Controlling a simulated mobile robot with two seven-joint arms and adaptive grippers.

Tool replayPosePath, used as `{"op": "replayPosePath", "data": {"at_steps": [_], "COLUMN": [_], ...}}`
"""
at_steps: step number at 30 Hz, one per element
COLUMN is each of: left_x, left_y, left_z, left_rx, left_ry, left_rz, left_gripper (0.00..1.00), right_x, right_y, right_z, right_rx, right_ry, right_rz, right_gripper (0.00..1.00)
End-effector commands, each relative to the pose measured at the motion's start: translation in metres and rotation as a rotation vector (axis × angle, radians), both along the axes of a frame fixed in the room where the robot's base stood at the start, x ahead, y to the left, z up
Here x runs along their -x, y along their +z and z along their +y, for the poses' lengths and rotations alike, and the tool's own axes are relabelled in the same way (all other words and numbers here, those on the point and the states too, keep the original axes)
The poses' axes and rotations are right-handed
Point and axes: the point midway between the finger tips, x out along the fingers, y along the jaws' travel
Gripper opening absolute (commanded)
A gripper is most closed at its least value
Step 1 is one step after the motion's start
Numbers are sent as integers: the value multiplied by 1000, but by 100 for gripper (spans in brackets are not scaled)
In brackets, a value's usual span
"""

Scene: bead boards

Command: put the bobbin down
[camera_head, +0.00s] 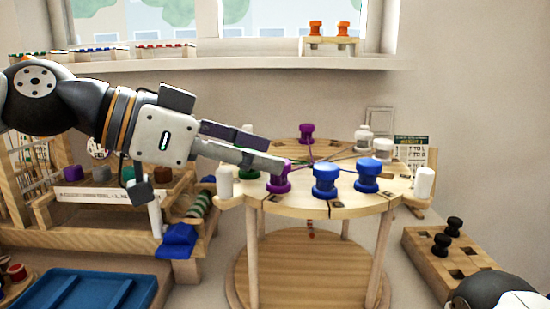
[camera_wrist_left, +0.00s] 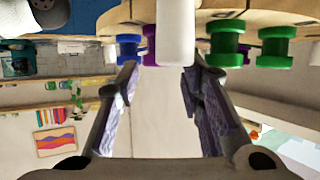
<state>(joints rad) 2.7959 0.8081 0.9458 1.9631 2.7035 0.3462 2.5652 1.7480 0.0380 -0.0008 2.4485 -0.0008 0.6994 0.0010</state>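A round wooden braiding stand (camera_head: 320,207) carries upright bobbins around its top. A purple bobbin (camera_head: 278,180) stands at its front edge; two blue bobbins (camera_head: 325,182) are to its right, and another purple one (camera_head: 307,133) is at the back. My left gripper (camera_head: 272,153) reaches in from the left above the rim, its tip close to the front purple bobbin; contact cannot be told. In the left wrist view its fingers (camera_wrist_left: 160,70) are apart with no bobbin clearly held. A white post (camera_wrist_left: 176,30) shows beyond them, with green bobbins (camera_wrist_left: 226,45) alongside. My right gripper is out of view.
A wooden block with black bobbins (camera_head: 442,243) lies at the right. A blue tray (camera_head: 85,290) is at the lower left, near a wooden rack (camera_head: 110,240). Orange bobbins (camera_head: 315,28) stand on the windowsill. White bobbins (camera_head: 383,148) are at the stand's back right.

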Motion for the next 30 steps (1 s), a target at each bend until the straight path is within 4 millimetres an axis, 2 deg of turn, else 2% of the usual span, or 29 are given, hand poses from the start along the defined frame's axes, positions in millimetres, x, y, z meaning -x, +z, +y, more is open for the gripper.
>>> {"op": "replayPosePath", "data": {"at_steps": [1, 3, 12, 16, 30], "left_x": [6, 13, 33, 36, 35], "left_y": [12, 18, 35, 35, 34], "left_z": [10, 22, 64, 70, 70], "left_rx": [3, 3, 0, -1, -2], "left_ry": [2, 2, 1, -1, -1], "left_rz": [-11, -11, -8, -4, -1], "left_gripper": [35, 35, 35, 35, 35], "right_x": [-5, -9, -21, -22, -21], "right_y": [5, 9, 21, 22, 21], "right_z": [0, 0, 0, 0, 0], "right_rx": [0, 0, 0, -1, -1], "right_ry": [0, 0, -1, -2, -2], "right_rz": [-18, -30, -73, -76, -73], "right_gripper": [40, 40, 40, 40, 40]}}
